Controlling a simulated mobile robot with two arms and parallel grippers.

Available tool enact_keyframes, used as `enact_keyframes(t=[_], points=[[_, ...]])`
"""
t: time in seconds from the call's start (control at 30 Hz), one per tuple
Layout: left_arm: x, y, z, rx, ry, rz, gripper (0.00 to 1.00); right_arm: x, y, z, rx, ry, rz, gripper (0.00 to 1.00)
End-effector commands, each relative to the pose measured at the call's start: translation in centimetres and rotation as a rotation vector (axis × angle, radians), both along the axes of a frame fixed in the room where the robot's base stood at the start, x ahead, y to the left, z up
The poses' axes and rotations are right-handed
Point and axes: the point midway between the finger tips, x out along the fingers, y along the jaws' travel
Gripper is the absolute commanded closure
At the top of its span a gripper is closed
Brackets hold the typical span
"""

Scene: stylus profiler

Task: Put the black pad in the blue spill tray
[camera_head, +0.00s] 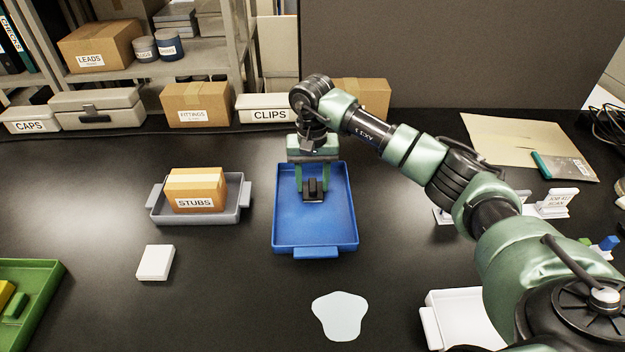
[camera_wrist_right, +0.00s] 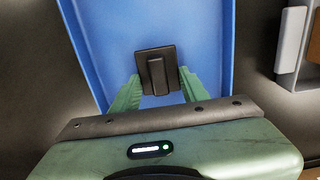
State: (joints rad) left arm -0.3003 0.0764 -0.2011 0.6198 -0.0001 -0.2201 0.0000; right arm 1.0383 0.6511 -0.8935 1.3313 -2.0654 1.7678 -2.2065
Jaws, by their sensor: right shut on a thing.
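The blue spill tray (camera_head: 328,232) lies on the dark bench in the middle of the head view, and its blue floor and walls show in the right wrist view (camera_wrist_right: 205,45). My right gripper (camera_head: 313,190) points down over the far half of the tray. It is shut on the black pad (camera_head: 314,196) by the raised grip on its top. The pad also shows between the fingers in the right wrist view (camera_wrist_right: 155,68). The pad is within the tray's outline; I cannot tell whether it touches the floor. My left gripper is not in view.
A grey tray (camera_head: 244,212) with a STUBS box (camera_head: 195,190) stands left of the blue tray. A white block (camera_head: 155,262) and a pale puddle-shaped piece (camera_head: 340,315) lie nearer. A CLIPS box (camera_head: 264,108) stands behind. A green tray (camera_head: 45,290) is at far left.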

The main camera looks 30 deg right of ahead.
Motion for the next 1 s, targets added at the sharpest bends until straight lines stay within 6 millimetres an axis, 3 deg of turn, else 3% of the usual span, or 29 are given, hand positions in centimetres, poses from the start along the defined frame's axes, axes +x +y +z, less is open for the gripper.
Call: enact_keyframes(t=[0.17,0.2,0.27,0.7,1.0], points=[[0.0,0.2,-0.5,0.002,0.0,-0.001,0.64,0.0,0.0,-0.4,0.0,0.0,0.0,0.93],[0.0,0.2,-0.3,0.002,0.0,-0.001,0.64,0.0,0.0,-0.3,0.0,0.0,0.0,0.47],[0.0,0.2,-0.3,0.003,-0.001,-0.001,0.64,0.0,0.0,-0.3,0.0,0.0,0.0,0.34],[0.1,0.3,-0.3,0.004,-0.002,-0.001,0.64,0.1,0.0,0.6,0.0,-0.002,0.0,0.34],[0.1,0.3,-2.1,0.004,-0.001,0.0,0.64,0.1,0.0,6.6,0.0,-0.007,-0.001,0.34]])
